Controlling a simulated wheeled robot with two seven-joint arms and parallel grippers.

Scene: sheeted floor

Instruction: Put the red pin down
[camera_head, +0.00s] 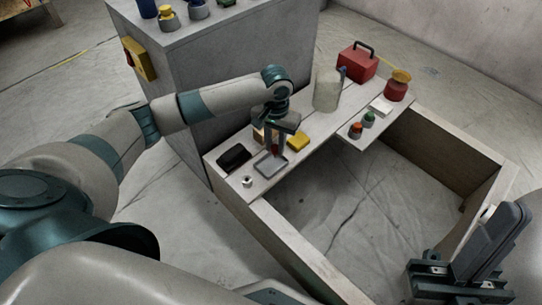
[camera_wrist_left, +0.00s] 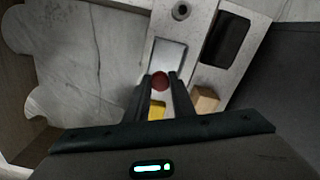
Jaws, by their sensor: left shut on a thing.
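The red pin (camera_wrist_left: 160,81) shows as a round red top between the fingertips of my left gripper (camera_wrist_left: 161,77) in the left wrist view. My left gripper (camera_head: 275,148) is shut on it, and in the head view a little red of the pin (camera_head: 275,150) shows between the fingers. The pin is at the edge of a shallow grey tray (camera_head: 267,168) on the narrow board. The tray also shows in the left wrist view (camera_wrist_left: 169,53). Whether the pin touches the tray or board is unclear. My right gripper (camera_head: 490,245) is at the lower right, away from the board; its finger gap is unclear.
Near the tray are a black case (camera_head: 233,157), a yellow block (camera_head: 298,141), a wooden block (camera_wrist_left: 205,99) and a small grey ring (camera_head: 247,182). Farther along are a beige container (camera_head: 327,90), red and green knobs (camera_head: 356,130), and a red toolbox (camera_head: 357,63).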

